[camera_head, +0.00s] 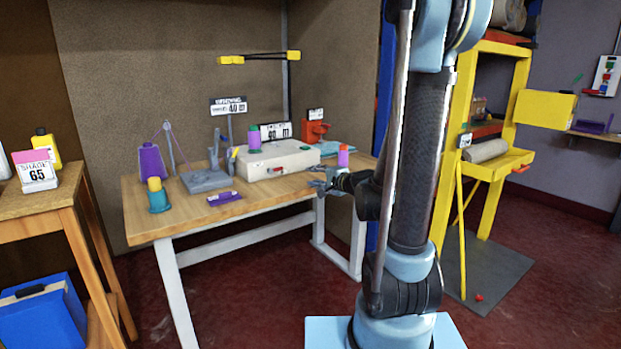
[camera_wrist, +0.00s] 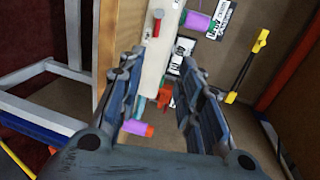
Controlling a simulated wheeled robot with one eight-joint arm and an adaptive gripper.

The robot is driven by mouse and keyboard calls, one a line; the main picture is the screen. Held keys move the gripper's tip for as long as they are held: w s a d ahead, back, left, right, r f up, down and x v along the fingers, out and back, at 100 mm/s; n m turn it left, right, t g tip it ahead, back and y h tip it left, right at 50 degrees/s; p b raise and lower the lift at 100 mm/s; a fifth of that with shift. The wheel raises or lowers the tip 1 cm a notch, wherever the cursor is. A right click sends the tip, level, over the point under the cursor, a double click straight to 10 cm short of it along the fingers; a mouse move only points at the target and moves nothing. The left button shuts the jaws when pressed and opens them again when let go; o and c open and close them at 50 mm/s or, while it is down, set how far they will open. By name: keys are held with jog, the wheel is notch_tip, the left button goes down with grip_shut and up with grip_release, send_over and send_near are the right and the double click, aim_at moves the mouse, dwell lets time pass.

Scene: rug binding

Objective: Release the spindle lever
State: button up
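A pale box-shaped machine (camera_head: 285,162) sits on the wooden workbench (camera_head: 190,222). In the wrist view the pale machine body (camera_wrist: 153,62) stands upright in the picture, and a short red handle (camera_wrist: 157,24) sticks out from it. This may be the spindle lever; I cannot be sure. My gripper (camera_head: 318,184) is at the bench's right front edge, to the right of the machine. In the wrist view my gripper (camera_wrist: 160,62) is open, its two fingers apart, with nothing clearly held. The red handle appears beyond the fingertips, apart from them.
A purple spool (camera_head: 254,140) stands on or behind the machine. A pink-topped spool (camera_head: 343,156) stands near my gripper, and an orange device (camera_head: 315,132) is behind. The yellow frame (camera_head: 452,165) stands right.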

jog(key=shift+v, duration=2.45)
jog(key=shift+o, duration=0.4)
jog(key=n+g, duration=0.1)
jog(key=n, duration=0.2)
send_near(278, 169)
jog(key=s+d+r, duration=0.1)
jog(key=s+d, duration=0.4)
jog(key=d, duration=0.3)
jog(key=shift+y, duration=0.3)
jog(key=x, duration=1.7)
jog(key=shift+a+r, duration=0.15)
jog(key=shift+r, duration=0.15)
